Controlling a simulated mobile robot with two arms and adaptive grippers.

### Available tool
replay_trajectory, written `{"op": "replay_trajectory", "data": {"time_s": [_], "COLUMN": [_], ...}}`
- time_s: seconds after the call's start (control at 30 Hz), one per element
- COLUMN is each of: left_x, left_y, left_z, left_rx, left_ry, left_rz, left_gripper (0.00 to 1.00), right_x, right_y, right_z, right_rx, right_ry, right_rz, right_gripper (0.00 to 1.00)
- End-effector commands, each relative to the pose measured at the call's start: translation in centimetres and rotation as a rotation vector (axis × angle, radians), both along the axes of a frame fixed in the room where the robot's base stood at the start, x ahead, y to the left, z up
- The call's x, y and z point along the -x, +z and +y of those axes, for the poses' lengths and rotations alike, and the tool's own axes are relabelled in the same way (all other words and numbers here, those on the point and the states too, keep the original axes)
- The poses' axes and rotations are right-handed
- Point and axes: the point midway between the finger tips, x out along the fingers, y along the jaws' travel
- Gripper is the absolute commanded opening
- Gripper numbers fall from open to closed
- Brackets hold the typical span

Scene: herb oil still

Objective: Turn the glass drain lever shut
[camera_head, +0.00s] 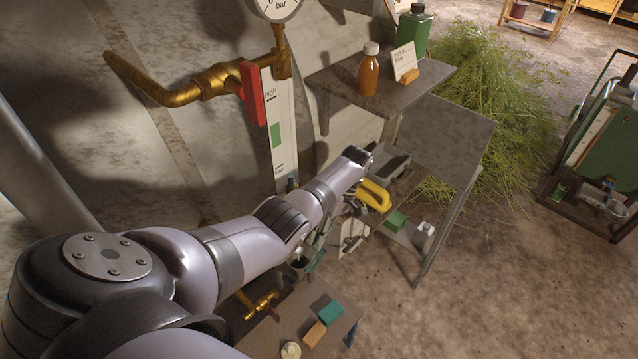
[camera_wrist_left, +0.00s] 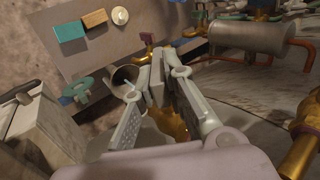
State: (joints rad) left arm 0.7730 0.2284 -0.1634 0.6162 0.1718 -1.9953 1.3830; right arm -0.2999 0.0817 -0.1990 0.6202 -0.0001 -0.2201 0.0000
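My left gripper (camera_wrist_left: 159,62) shows in the left wrist view, its fingers angling in close together at the tips. Grey parts fill the narrow space there, so I cannot tell whether they hold anything. A brass piece (camera_wrist_left: 169,122) shows behind the fingers. In the head view my left arm reaches across and hides most of its gripper. The level glass's scale board (camera_head: 270,125) stands upright behind the arm, marked "high" at the top, its lower end covered. I cannot identify the drain lever for certain. A red lever (camera_head: 253,93) stands along the upper brass fitting. My right gripper is out of view.
A yellow object (camera_head: 373,194) lies just beyond my left arm. A shelf (camera_head: 430,75) carries an amber bottle (camera_head: 369,70) and a green bottle (camera_head: 415,32). A brass tap (camera_head: 258,304) is by the low table (camera_head: 285,330).

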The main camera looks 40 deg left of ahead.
Motion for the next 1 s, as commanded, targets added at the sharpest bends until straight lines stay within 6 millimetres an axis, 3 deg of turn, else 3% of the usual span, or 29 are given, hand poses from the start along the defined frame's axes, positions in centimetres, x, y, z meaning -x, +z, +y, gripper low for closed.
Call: {"op": "replay_trajectory", "data": {"time_s": [0.3, 0.6, 1.0], "left_x": [-0.1, -0.2, -3.6], "left_y": [0.1, 0.2, 5.0], "left_z": [0.0, 0.0, -0.3], "left_rx": [-0.001, -0.001, 0.000], "left_ry": [-0.001, -0.001, 0.001], "left_rz": [-0.003, -0.002, -0.003], "left_gripper": [0.31, 0.31, 0.31], "right_x": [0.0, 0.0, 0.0], "right_y": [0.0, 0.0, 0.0], "right_z": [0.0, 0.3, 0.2], "right_rx": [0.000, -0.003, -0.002], "right_ry": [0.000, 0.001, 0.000], "right_rz": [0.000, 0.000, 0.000], "right_gripper": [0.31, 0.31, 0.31]}}
